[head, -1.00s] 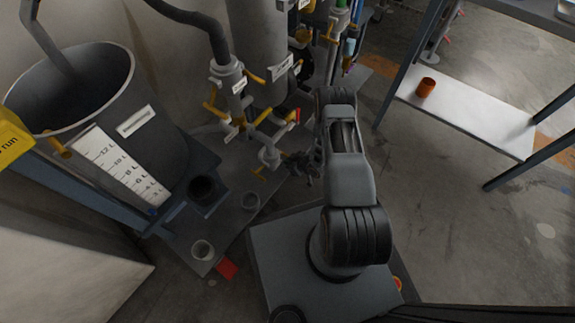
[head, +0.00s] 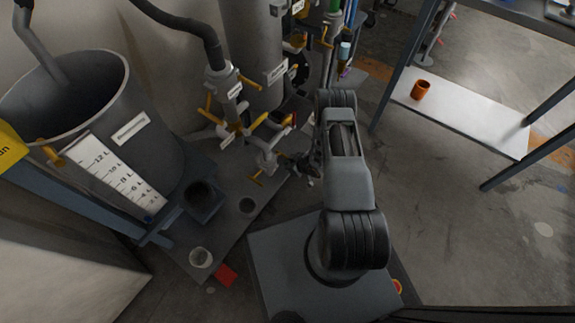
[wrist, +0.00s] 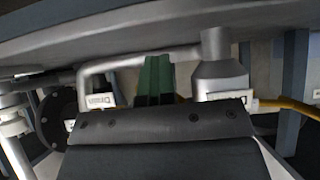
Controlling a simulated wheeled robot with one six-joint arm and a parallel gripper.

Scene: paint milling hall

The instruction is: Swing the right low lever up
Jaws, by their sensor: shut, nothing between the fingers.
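Yellow levers sit on the grey pipework in the head view. I cannot tell for certain which one is the right low lever. In the wrist view, a yellow lever (wrist: 291,104) runs out to the right from a grey fitting, roughly level. A labelled pipe outlet (wrist: 218,75) stands beside it. My gripper (wrist: 155,78) shows there as green fingers held together, empty, left of that outlet. In the head view its tips are small, dark and partly hidden by my arm.
A large grey tank (head: 150,145) with a litre scale stands at left. A shelf (head: 470,120) bears an orange cup (head: 420,90). The floor at right is clear.

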